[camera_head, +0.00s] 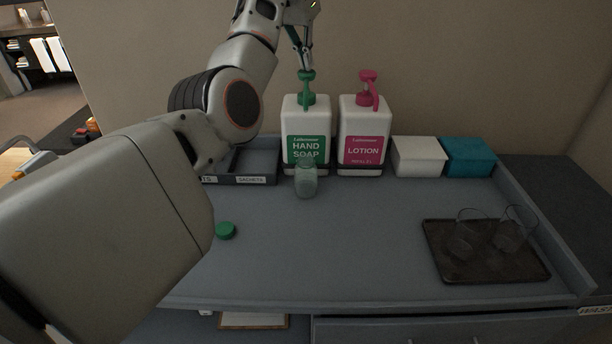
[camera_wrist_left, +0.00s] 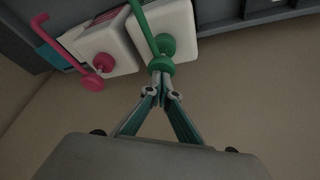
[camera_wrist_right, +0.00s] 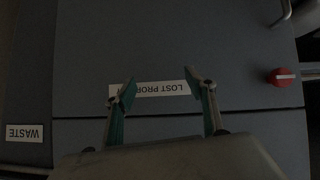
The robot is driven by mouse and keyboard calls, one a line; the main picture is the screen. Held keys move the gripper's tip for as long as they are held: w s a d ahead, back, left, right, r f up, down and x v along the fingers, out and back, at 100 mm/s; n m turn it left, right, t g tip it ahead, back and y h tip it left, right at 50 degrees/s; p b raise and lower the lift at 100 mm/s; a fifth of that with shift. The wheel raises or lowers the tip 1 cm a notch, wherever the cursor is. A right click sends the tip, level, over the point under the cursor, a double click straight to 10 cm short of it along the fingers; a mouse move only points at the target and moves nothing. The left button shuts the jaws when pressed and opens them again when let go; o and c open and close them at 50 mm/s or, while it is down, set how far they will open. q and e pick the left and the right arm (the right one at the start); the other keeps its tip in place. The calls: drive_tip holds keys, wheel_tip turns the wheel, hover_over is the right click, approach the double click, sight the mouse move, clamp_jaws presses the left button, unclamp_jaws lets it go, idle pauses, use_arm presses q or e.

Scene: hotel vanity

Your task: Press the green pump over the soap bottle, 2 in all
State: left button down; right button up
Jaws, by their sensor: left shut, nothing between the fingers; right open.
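The hand soap bottle (camera_head: 306,118) is white with a green label and stands upright at the back of the counter. Its green pump (camera_head: 306,88) is on top and also shows in the left wrist view (camera_wrist_left: 161,65). My left gripper (camera_head: 306,69) is shut and empty, with its fingertips right above the pump head; whether they touch it I cannot tell. In the left wrist view the closed fingertips (camera_wrist_left: 160,92) lie close by the pump head. My right gripper (camera_wrist_right: 158,88) is open and empty, away from the bottles, in front of drawer fronts.
A lotion bottle (camera_head: 362,120) with a pink pump (camera_head: 368,84) stands just right of the soap. A green cap (camera_head: 226,231) lies left. A dark tray (camera_head: 440,268) holds glasses. White (camera_head: 418,157) and teal (camera_head: 468,157) boxes stand right.

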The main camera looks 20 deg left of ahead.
use_arm(q)
drive_tip(key=shift+f+b, duration=0.45)
drive_tip(key=shift+f, duration=0.95)
drive_tip(key=shift+r+p, duration=0.85)
drive_tip(key=shift+r, duration=1.15)
wheel_tip(320, 180, up, 6)
